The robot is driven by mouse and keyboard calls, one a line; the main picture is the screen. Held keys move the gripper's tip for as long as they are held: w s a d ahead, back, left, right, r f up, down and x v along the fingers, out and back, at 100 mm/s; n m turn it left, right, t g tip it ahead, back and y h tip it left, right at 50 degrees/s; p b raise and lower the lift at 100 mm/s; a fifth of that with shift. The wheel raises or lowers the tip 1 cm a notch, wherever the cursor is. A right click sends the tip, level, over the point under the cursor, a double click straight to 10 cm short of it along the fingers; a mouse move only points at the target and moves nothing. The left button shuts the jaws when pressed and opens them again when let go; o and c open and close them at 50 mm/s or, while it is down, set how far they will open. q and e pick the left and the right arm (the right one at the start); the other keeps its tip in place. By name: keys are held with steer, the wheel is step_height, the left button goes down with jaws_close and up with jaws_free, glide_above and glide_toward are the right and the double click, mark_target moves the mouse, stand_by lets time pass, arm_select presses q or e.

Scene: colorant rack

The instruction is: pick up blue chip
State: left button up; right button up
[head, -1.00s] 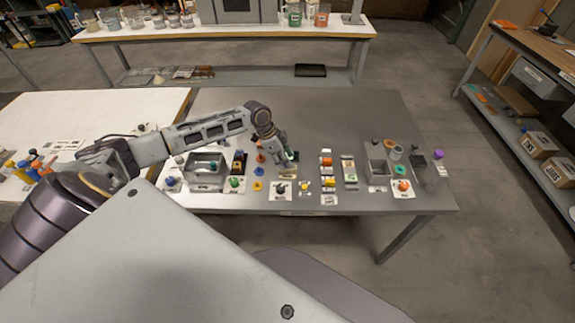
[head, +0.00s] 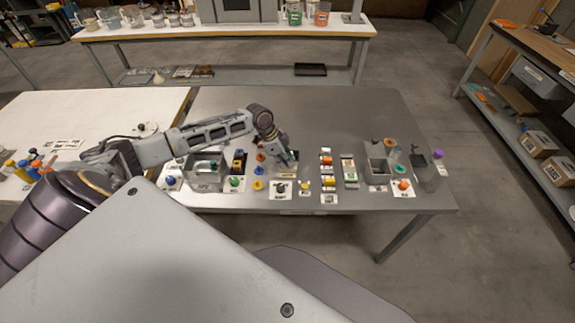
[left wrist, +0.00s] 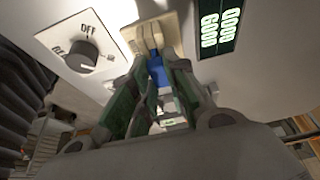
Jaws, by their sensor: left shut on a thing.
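The blue chip (left wrist: 157,72) shows in the left wrist view, between the green-padded fingers of my left gripper (left wrist: 158,62). The gripper is shut on it. A beige holder (left wrist: 168,26) lies just beyond the fingertips; I cannot tell whether the chip touches it. In the head view my left gripper (head: 286,160) is over the middle of the grey table (head: 350,115), behind a white plate with a dark knob (head: 280,188). The chip cannot be made out there. My right gripper is not in view.
A knob marked OFF (left wrist: 84,58) and a green-lettered display (left wrist: 218,28) flank the chip in the left wrist view. A metal bin (head: 205,172) stands left of the gripper; colored blocks (head: 327,172) stand right. The table's back is clear.

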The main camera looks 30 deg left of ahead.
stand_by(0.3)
arm_select(q)
step_height(320, 180, up, 10)
steer(key=shift+b, duration=0.45)
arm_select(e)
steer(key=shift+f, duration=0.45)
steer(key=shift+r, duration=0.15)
